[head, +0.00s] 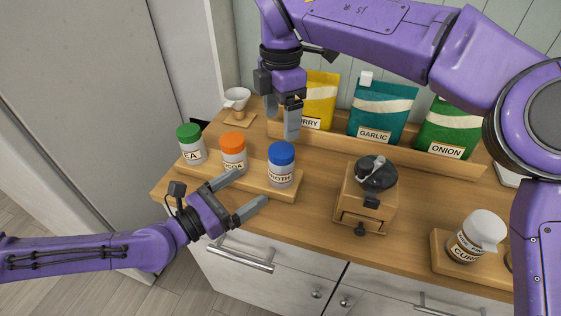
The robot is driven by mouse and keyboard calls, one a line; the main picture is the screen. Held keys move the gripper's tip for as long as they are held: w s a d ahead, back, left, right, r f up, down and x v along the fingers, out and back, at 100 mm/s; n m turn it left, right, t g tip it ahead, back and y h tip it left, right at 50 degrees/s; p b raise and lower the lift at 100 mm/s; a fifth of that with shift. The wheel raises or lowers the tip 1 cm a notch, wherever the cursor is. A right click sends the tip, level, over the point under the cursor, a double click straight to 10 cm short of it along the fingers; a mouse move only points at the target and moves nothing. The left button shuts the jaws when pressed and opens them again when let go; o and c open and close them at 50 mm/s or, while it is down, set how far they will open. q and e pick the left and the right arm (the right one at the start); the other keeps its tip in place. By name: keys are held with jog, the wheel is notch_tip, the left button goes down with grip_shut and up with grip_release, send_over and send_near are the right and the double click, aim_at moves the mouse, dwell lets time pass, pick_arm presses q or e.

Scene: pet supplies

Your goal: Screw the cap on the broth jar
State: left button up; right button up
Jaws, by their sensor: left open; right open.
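The broth jar (281,178) stands upright at the right end of a low wooden rack (250,181), with part of its label showing "ROTH". A blue cap (282,153) sits on top of the jar; I cannot tell how tightly it is seated. My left gripper (252,186) is open and empty in front and to the left of the broth jar, its fingers pointing toward it. My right gripper (292,128) is above and behind the blue cap, pointing down, clear of it.
A green-capped jar (191,151) and an orange-capped jar (232,157) share the rack. A wooden grinder (367,195) stands to the right. Yellow, garlic (378,115) and onion pouches line the back. A white-capped jar (470,241) stands at the front right.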

aim_at(270, 172)
pick_arm(q)
jog(key=shift+s+r, duration=0.15)
jog(key=shift+s, duration=0.15)
pick_arm(e)
jog(key=shift+s+d+r, duration=0.1)
jog(key=shift+s+r, duration=0.05)
jog(key=shift+s, duration=0.15)
pick_arm(q)
jog(key=shift+d, duration=0.15)
jog(key=x, duration=1)
jog(key=shift+w+d, duration=0.15)
jog(key=shift+w, duration=0.3)
pick_arm(e)
jog(key=shift+w+f, duration=0.2)
jog(key=shift+w, duration=0.1)
